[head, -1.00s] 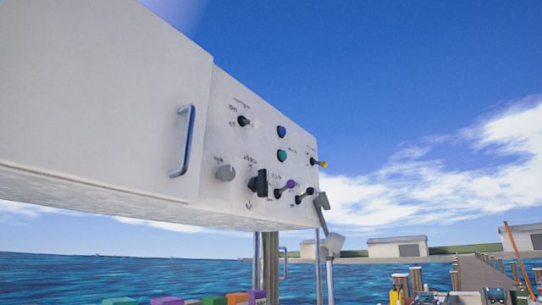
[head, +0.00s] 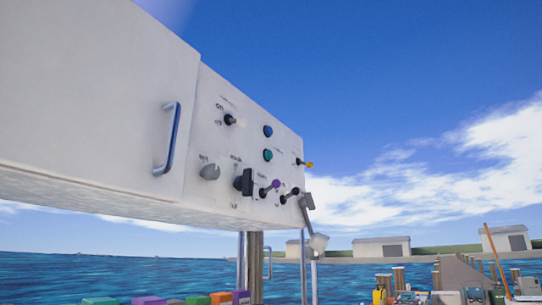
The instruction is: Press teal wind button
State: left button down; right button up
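The teal button (head: 267,155) is a small round knob on the white control panel (head: 215,130), just below a blue button (head: 267,131). Nothing covers it. A grey gripper-like part (head: 312,222) shows at the panel's lower right corner, below and to the right of the teal button and apart from it; I cannot tell whether it is mine. No gripper of mine can be made out for sure in the head view.
The panel also has a black-and-white switch (head: 233,120), a grey knob (head: 210,172), a black switch (head: 243,182), a purple-tipped lever (head: 270,187) and a yellow-tipped lever (head: 305,163). A metal handle (head: 168,138) is on the hatch door to the left. Coloured blocks (head: 221,298) sit low in view.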

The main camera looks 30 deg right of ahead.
grip_shut()
dwell(1.2)
